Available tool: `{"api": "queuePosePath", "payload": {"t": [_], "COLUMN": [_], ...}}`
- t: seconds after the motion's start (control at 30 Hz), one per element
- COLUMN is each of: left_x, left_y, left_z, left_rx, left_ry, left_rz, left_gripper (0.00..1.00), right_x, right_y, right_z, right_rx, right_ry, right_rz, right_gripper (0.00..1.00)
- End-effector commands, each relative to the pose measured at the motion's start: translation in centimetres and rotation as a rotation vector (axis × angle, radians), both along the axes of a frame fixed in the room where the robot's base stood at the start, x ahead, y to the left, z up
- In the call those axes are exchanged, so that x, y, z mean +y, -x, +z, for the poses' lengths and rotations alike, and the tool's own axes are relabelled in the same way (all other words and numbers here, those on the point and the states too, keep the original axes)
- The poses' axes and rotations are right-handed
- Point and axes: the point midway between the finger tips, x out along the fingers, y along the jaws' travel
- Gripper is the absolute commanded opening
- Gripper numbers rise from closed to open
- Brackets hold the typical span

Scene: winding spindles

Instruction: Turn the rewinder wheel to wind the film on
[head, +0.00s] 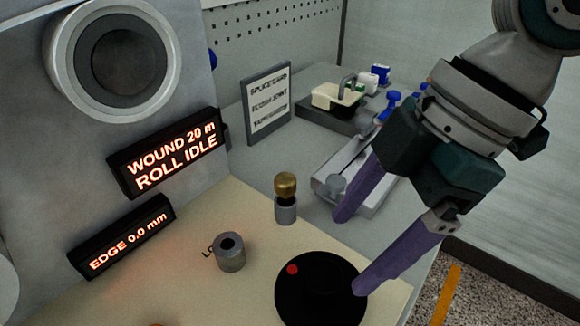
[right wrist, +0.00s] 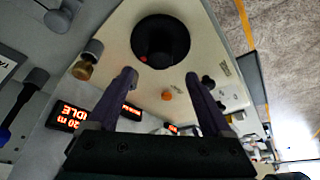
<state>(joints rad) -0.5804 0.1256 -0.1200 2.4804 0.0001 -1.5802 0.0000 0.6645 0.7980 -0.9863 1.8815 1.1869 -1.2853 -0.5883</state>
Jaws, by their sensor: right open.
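The rewinder wheel (head: 320,290) is a black disc with a red dot near its upper left edge, on a cream panel at the bottom of the head view. In the right wrist view the black wheel (right wrist: 160,38) shows at the top centre with its red dot. My right gripper (head: 351,252) is open, its two purple fingers apart with nothing between them. One fingertip overlaps the wheel's right edge in the head view; I cannot tell whether it touches. In the wrist view the fingertips (right wrist: 160,79) sit short of the wheel. My left gripper is not in view.
Displays read "WOUND 20 m ROLL IDLE" (head: 170,153) and "EDGE 0.0 mm" (head: 124,237). A brass-topped knob (head: 286,198) and a grey hollow cylinder (head: 230,252) stand beside the wheel. A splice card sign (head: 267,103) and a tray (head: 337,99) stand behind.

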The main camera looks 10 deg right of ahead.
Motion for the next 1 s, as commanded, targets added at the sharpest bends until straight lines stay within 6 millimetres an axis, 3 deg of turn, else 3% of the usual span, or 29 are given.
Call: {"api": "queuePosePath", "payload": {"t": [0.1,0.3,0.7,1.0], "left_x": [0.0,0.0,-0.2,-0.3], "left_y": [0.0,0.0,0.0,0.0], "left_z": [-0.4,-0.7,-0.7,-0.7], "left_rx": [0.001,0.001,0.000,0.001], "left_ry": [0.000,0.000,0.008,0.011], "left_rz": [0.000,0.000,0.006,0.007], "left_gripper": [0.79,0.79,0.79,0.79], "right_x": [1.0,2.0,2.4,2.4], "right_y": [0.0,-0.2,-0.2,-0.3], "right_z": [-2.3,-4.9,-5.7,-5.7], "right_rx": [0.004,0.001,0.000,-0.001], "right_ry": [-0.002,0.000,0.000,0.000], "right_rz": [0.001,0.000,0.001,0.001], "right_gripper": [0.84,0.84,0.83,0.49]}}
